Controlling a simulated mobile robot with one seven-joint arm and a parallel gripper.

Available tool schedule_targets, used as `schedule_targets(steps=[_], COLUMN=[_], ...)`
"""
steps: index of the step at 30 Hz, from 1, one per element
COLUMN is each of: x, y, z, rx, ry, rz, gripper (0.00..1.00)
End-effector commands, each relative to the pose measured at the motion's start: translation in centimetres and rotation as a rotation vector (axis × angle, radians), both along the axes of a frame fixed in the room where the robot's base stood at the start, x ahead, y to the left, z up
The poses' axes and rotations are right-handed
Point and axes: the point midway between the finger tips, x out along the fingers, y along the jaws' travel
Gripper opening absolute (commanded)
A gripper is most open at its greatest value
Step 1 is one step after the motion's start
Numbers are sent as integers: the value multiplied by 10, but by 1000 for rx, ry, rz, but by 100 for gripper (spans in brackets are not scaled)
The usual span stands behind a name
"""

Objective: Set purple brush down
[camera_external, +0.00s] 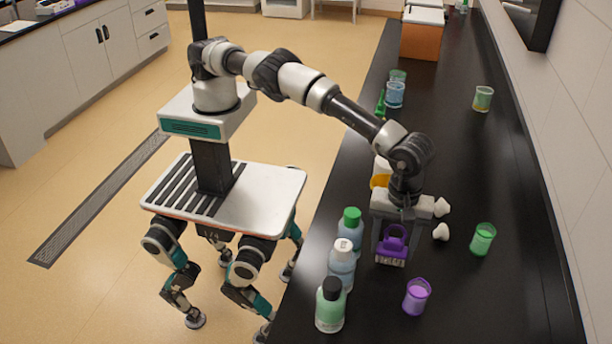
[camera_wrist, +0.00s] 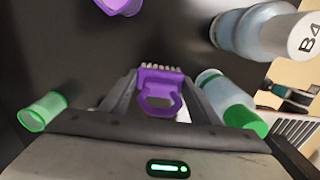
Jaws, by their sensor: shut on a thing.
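The purple brush (camera_external: 392,245) has a looped handle and pale bristles. My gripper (camera_external: 390,240) points down and is shut on the brush, above or at the black counter. In the wrist view the brush (camera_wrist: 158,90) sits between the two fingers of my gripper (camera_wrist: 158,95), bristles facing away from the palm. I cannot tell whether the bristles touch the counter.
Bottles with green, white (camera_external: 342,262) and black (camera_external: 331,304) caps stand left of the brush along the counter edge. White pieces (camera_external: 441,231) lie beside my gripper. The right counter (camera_external: 520,290) is clear.

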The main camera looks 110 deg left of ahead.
Motion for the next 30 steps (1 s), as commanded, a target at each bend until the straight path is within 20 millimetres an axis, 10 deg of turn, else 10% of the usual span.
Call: schedule_targets(steps=[14, 15, 18, 30], x=[0, 0, 0, 1], y=[0, 0, 0, 0], z=[-19, -17, -17, -8], rx=[0, 0, 0, -1], ry=[-2, -2, -2, -3], rz=[0, 0, 0, 0], gripper=[33, 61, 74, 74])
